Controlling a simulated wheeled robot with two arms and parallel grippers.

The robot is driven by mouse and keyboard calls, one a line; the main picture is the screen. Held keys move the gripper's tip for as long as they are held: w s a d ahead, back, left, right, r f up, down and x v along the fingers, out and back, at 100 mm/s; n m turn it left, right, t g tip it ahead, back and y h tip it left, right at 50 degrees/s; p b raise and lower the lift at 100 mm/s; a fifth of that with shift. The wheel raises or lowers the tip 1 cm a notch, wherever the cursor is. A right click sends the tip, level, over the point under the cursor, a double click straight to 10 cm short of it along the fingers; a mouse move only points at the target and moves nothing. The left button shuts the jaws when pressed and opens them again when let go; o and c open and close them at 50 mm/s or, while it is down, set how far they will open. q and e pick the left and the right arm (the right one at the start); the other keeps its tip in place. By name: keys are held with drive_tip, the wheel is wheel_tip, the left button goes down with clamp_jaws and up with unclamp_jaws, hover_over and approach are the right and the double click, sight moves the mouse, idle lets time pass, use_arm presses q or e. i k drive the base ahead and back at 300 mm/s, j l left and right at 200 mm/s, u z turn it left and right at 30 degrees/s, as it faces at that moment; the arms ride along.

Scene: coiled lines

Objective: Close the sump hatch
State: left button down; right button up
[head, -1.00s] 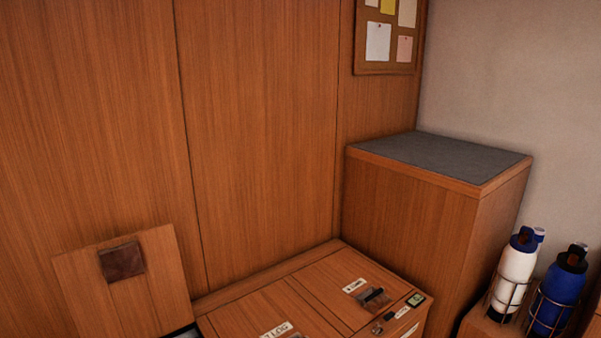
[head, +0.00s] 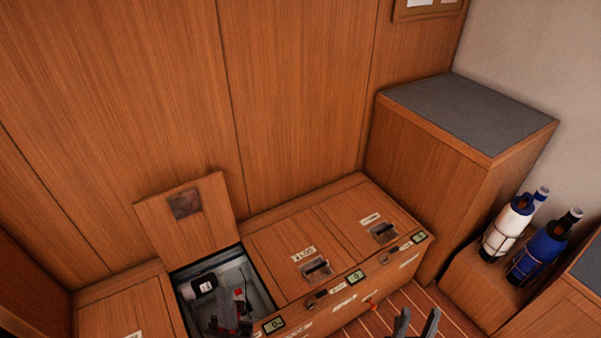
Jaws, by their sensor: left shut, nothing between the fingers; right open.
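The sump hatch lid (head: 185,226) is a square wooden panel with a dark brown patch. It stands raised at the back of its opening, close to the wood wall. Below it the sump (head: 262,287) is open, a grey-lined well. A white and black cylindrical part (head: 204,284) lies inside. My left gripper (head: 227,309) appears as a narrow grey shape over the front of the well, shut and holding nothing; it is hard to separate from the dark and red parts there. My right gripper (head: 415,324) is open and empty at the bottom edge, in front of the bench.
To the right of the well are two shut lids with latches, the nearer marked LOG (head: 304,254). Small displays (head: 355,276) line the bench front. A tall grey-topped cabinet (head: 470,112) and bottles in wire holders (head: 510,228) stand right. Striped floor (head: 390,306) lies in front.

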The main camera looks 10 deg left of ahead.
sight(186, 223)
drive_tip(key=k+j+z, duration=0.1)
drive_tip(key=k+j, duration=0.15)
drive_tip(key=j, duration=0.2)
drive_tip(key=k+j, duration=0.25)
drive_tip(key=j, duration=0.2)
drive_tip(key=k+j+z, duration=0.15)
drive_tip(key=j, duration=0.35)
drive_tip(key=i+l+u, duration=0.3)
drive_tip(key=i+u, duration=0.15)
drive_tip(key=u, duration=1.5)
